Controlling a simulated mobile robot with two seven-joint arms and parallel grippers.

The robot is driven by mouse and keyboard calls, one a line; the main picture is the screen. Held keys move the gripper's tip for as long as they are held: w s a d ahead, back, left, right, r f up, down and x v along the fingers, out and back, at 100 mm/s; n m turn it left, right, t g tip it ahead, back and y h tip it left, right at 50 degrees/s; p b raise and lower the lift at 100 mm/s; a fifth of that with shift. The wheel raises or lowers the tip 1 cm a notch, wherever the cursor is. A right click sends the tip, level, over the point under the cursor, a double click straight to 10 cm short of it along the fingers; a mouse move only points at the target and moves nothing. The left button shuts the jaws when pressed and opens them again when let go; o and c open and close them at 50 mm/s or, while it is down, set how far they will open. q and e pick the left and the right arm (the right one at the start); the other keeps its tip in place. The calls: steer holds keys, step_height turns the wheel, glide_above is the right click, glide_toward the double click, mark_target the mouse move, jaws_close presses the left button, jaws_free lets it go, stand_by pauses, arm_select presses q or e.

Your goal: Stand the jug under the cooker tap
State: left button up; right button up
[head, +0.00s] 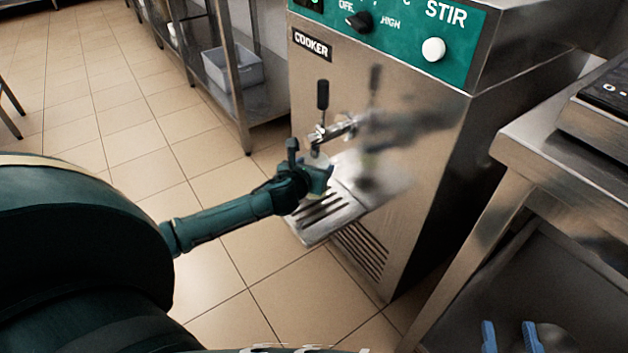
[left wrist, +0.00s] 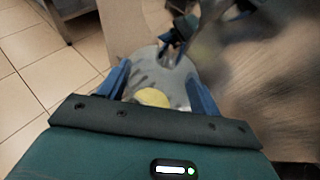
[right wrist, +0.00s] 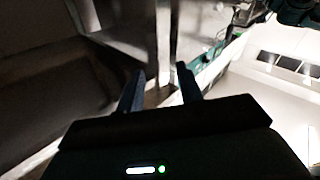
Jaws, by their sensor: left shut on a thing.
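The cooker tap (head: 336,129), with a black lever, sticks out from the steel front of the cooker (head: 425,120). My left gripper (head: 312,180) is in front of the cooker, just below the tap in the head view. It is shut on the jug (left wrist: 148,80), a see-through vessel with something yellow showing in it. In the head view the gripper mostly hides the jug. The jug appears over or near the slotted drip tray (head: 318,234); I cannot tell whether it touches it. My right gripper (right wrist: 160,84) is open and empty, and its blue fingertips show low at the right in the head view (head: 509,335).
A steel table (head: 560,135) stands to the right of the cooker. A steel shelf unit with a pale bin (head: 232,68) stands to the left behind it. The tiled floor (head: 215,265) in front of the cooker is clear.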

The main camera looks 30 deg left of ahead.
arm_select(q)
step_height(320, 180, down, 4)
steer(key=shift+w+r+b, duration=0.15)
steer(key=shift+r+b, duration=0.05)
steer(key=shift+b, duration=1)
steer(key=shift+r, duration=0.1)
arm_select(e)
steer(key=shift+s+a+r+t+y, duration=0.1)
steer(key=shift+a+t+y, duration=0.3)
steer(key=shift+y, duration=0.1)
arm_select(q)
steer(key=o, duration=1.1)
